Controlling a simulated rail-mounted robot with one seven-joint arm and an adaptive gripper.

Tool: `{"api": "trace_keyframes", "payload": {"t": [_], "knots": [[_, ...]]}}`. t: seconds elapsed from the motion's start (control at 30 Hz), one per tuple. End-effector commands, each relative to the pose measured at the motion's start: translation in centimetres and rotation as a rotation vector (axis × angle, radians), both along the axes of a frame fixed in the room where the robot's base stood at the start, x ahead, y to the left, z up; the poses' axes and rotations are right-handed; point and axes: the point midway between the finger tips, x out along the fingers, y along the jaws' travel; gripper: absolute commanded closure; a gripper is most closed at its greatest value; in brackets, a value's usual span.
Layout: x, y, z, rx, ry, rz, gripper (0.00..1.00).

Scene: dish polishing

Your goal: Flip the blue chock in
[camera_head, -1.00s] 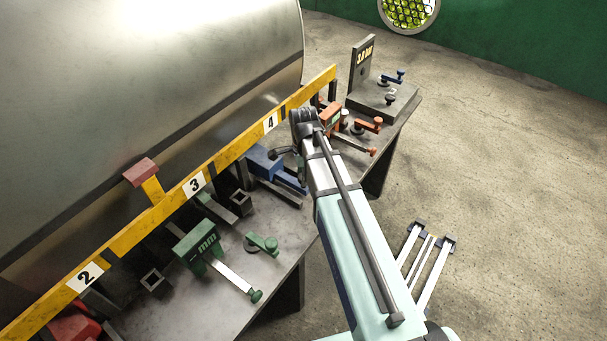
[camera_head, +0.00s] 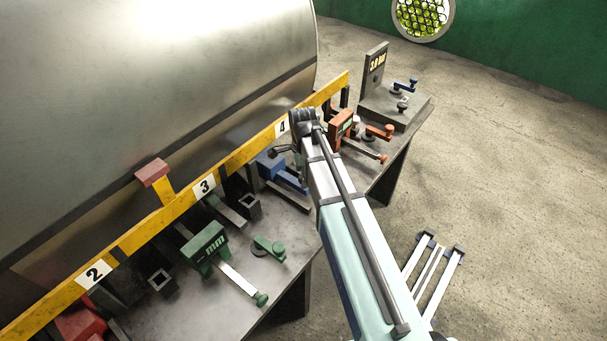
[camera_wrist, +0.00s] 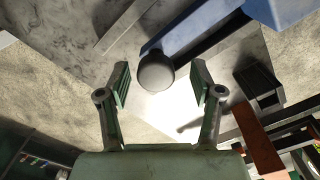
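The blue chock (camera_head: 268,164) sits on the metal bench below marker 4 of the yellow rail, partly hidden by my arm. In the wrist view its blue body (camera_wrist: 282,10) is cut off at the top right, and a blue bar (camera_wrist: 190,27) runs down to the left. A dark round knob (camera_wrist: 157,72) shows by the end of this bar. My gripper (camera_wrist: 160,85) is open, with one finger on each side of the knob in the picture and gaps on both sides. I cannot tell how far above the knob the fingers are.
A green chock (camera_head: 205,243) stands on the bench to the left, and an orange one (camera_head: 341,127) to the right of my arm. The yellow rail (camera_head: 150,224) and large metal cylinder (camera_head: 150,90) bound the back. A dark block (camera_wrist: 258,85) lies right of my gripper.

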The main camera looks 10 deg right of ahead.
Motion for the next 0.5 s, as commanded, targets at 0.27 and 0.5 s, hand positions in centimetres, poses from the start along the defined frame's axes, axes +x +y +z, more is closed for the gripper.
{"api": "trace_keyframes", "payload": {"t": [0.27,0.5], "knots": [[-0.1,-0.1,1.0,-0.001,0.001,0.0,0.34],[0.0,-0.1,5.0,-0.001,-0.001,0.0,0.34]]}}
